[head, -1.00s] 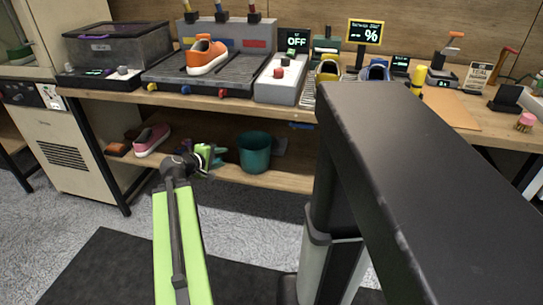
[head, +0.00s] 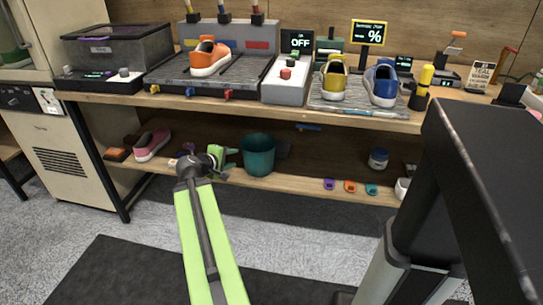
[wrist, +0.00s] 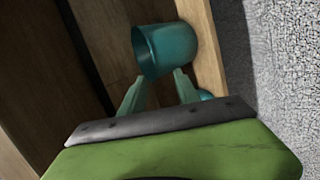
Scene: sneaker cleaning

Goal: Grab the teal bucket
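The teal bucket (head: 258,155) stands upright on the lower wooden shelf under the bench. It also shows in the wrist view (wrist: 168,48), tilted by the camera angle, its open mouth facing left. My gripper (head: 228,158) is just left of the bucket in the head view. In the wrist view my gripper (wrist: 158,84) has its two green fingers spread apart, with nothing between them. The bucket lies just beyond the fingertips. Whether a fingertip touches it I cannot tell.
A pink shoe (head: 151,145) stands on the shelf (head: 292,184) to the left. Small purple, orange and teal items and a jar (head: 378,159) are on the right. The bench top (head: 220,101) overhangs the shelf. The shelf right of the bucket has free room.

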